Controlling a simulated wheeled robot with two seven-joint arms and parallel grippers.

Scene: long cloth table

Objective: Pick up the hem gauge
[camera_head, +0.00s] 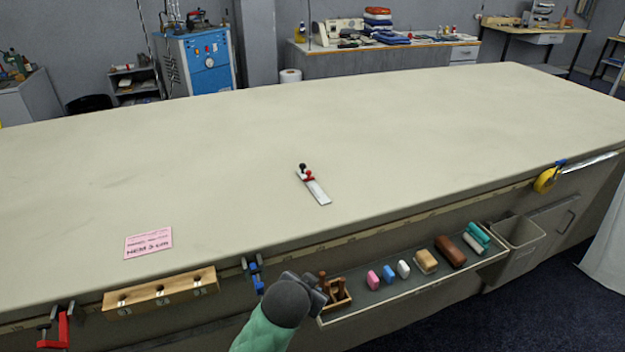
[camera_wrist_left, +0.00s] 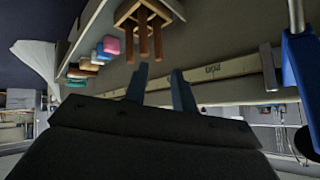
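The hem gauge (camera_head: 318,192) lies flat on the cloth table (camera_head: 420,130), near the middle. It is a pale, narrow strip with a red slider and a black knob at its far end. My left gripper (camera_head: 316,284) is at the table's front side, below and in front of the gauge and well apart from it. In the left wrist view the two fingers of the left gripper (camera_wrist_left: 160,88) stand apart with nothing between them. The gauge does not show in that view. My right gripper is not in view.
A tray (camera_head: 400,290) on the table's front holds a wooden block with pegs (camera_head: 335,292) and several coloured pieces. A blue clamp (camera_head: 255,272) and a wooden rail (camera_head: 160,292) are left of my gripper. A pink card (camera_head: 148,243) lies on the table. The tabletop around the gauge is clear.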

